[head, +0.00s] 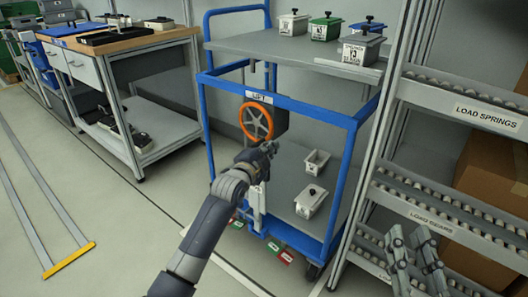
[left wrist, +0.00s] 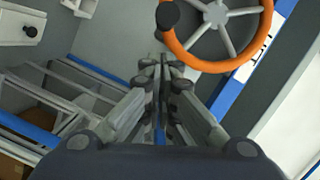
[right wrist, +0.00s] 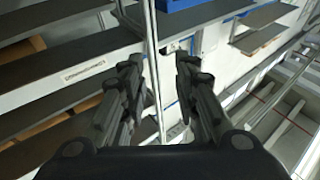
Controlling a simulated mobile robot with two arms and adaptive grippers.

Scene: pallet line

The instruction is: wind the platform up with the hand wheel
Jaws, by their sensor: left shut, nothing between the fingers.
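The orange-rimmed hand wheel (head: 257,121) is on a dark box under the LIFT label (head: 259,97) of the blue-framed cart. The grey platform (head: 290,45) is the cart's top surface. My left gripper (head: 270,148) is shut and empty, just below and to the right of the wheel in the head view, apart from it as far as I can tell. In the left wrist view the wheel (left wrist: 218,62), with a dark knob (left wrist: 168,17) on its rim, lies beyond the fingertips (left wrist: 161,62). My right gripper (head: 411,240) is open and empty, in front of the roller rack.
Several lidded boxes (head: 325,29) stand on the platform. Two white boxes (head: 311,201) are on the cart's lower shelf. The LOAD SPRINGS roller rack (head: 465,105) is close on the right. A workbench (head: 120,45) stands at left.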

